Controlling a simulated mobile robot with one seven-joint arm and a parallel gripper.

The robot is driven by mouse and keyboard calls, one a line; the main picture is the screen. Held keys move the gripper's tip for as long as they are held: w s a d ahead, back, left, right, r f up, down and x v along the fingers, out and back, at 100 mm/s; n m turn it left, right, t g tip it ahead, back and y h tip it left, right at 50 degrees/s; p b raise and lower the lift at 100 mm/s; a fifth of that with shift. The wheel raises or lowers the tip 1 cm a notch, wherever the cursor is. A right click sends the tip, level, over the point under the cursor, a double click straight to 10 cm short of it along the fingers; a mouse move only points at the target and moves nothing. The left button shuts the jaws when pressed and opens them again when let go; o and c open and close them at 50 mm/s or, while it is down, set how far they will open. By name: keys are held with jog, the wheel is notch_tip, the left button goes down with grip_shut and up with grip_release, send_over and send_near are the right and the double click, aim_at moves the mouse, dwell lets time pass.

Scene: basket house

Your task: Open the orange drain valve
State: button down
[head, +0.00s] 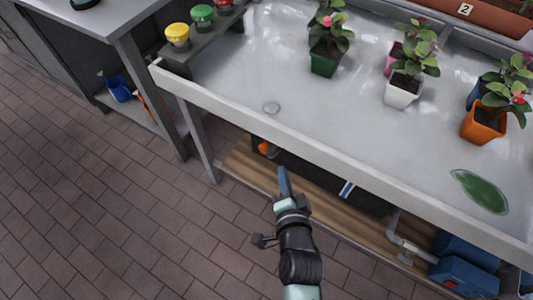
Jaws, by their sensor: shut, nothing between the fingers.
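The orange valve (266,147) is a small orange spot under the front edge of the white tray table, in front of a dark box (325,178) on the lower wooden shelf. Its handle position is too small to tell. My gripper (282,172) is just in front of the table, its blue fingertips pointing up toward the valve and a little below and right of it in the picture. The fingers look shut and empty. Whether they touch anything under the table cannot be told.
The tray table's white rim (330,157) overhangs the shelf (245,163). A table leg (200,140) stands left of the valve. A grey pipe (400,235) and blue pump (462,278) sit at lower right. Potted plants stand on top. The brick floor (110,200) at left is clear.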

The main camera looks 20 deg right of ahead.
aim_at(262, 150)
jog(key=shift+w+f+b, duration=0.2)
jog(key=shift+w+f, duration=0.7)
jog(key=shift+w, duration=0.7)
jog(key=shift+w+f+b, duration=0.25)
jog(key=shift+w+f, duration=0.6)
jog(key=shift+w, duration=0.8)
jog(key=shift+w+f+b, duration=0.2)
jog(key=shift+w+f, duration=0.7)
jog(key=shift+w, duration=0.7)
jog(key=shift+w+a+r+p, duration=0.4)
jog(key=shift+w+a+p, duration=0.3)
jog(key=shift+w, duration=0.15)
jog(key=shift+d, duration=0.1)
